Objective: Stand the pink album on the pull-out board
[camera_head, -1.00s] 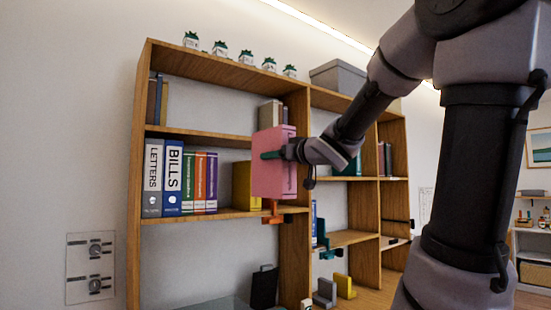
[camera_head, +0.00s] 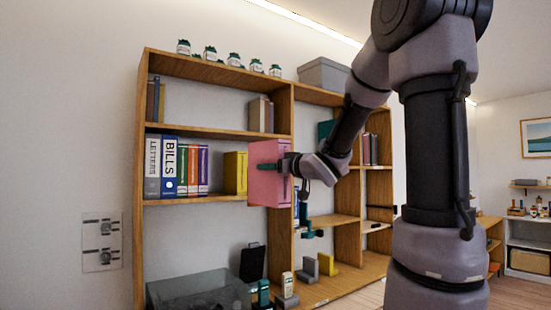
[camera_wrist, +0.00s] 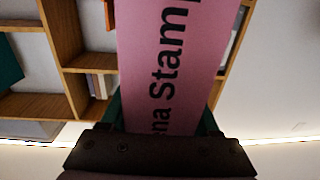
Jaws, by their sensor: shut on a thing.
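The pink album (camera_head: 266,177) is upright in the head view, in front of the bookcase's upright divider and just right of a yellow book. My gripper (camera_head: 272,167) is shut on it from the right side. In the wrist view the album (camera_wrist: 172,60) fills the middle between the green fingers (camera_wrist: 163,122), with black lettering "Stamp" on its face. A small green bracket-like piece (camera_head: 308,222) shows at the right bay's shelf edge. I cannot tell which part is the pull-out board.
The wooden bookcase (camera_head: 140,190) holds white and blue binders (camera_head: 168,166), several coloured books and a yellow book (camera_head: 235,172) left of the album. A glass-like box (camera_head: 200,293) and a black panel (camera_head: 253,262) stand below. Bookends (camera_head: 308,270) stand at lower right.

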